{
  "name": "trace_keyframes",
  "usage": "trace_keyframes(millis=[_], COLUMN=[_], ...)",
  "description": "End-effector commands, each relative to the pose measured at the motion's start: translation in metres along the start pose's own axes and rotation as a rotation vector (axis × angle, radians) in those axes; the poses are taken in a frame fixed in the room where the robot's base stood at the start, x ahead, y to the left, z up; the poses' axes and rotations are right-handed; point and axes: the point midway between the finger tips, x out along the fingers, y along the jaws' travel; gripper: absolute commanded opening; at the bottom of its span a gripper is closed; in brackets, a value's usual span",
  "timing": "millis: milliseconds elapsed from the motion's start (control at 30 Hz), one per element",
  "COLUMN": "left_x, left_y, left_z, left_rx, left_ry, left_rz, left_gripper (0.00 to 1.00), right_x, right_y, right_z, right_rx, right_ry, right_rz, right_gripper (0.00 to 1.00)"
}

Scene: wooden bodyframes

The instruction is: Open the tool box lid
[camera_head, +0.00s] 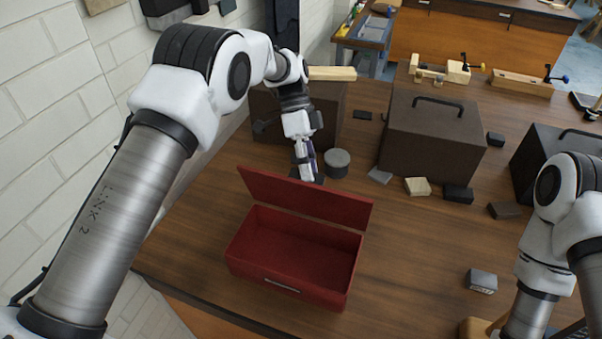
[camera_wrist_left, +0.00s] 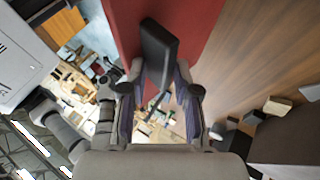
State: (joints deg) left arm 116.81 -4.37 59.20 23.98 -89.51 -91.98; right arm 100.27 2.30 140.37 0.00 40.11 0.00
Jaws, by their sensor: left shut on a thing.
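The red tool box (camera_head: 290,250) stands on the wooden workbench with its lid (camera_head: 305,198) raised along the back edge. Its inside is visible and looks empty. My left gripper (camera_head: 306,166) is behind the raised lid. In the left wrist view the gripper (camera_wrist_left: 160,88) is shut on the black lid handle (camera_wrist_left: 158,45), against the red lid (camera_wrist_left: 190,28). My right arm is at the lower right of the head view, but its gripper is out of the picture.
Dark cases (camera_head: 432,135) stand behind and to the right on the workbench (camera_head: 410,250). A grey round tin (camera_head: 337,162) is close to my left gripper. Small blocks (camera_head: 417,187) lie in front of the case. The bench right of the box is mostly clear.

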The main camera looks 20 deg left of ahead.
Motion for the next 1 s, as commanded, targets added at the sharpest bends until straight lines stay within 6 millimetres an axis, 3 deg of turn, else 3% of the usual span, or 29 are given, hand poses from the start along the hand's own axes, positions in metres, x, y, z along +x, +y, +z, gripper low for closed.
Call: trace_keyframes(millis=[33,200,1000], left_x=[0.009,0.008,0.009], left_y=[-0.009,-0.016,-0.021], left_z=[0.003,0.003,0.003], left_rx=[-0.008,-0.026,-0.045], left_ry=[-0.005,-0.006,-0.008], left_rz=[0.014,0.059,0.111], left_gripper=[0.00,0.00,0.00], right_x=[0.000,-0.002,-0.004], right_y=[0.000,0.000,0.000], right_z=[0.000,0.000,0.000], right_rx=[0.000,0.000,0.000], right_ry=[0.000,0.000,0.000], right_rz=[0.000,0.000,0.000], right_gripper=[0.00,0.00,0.00])
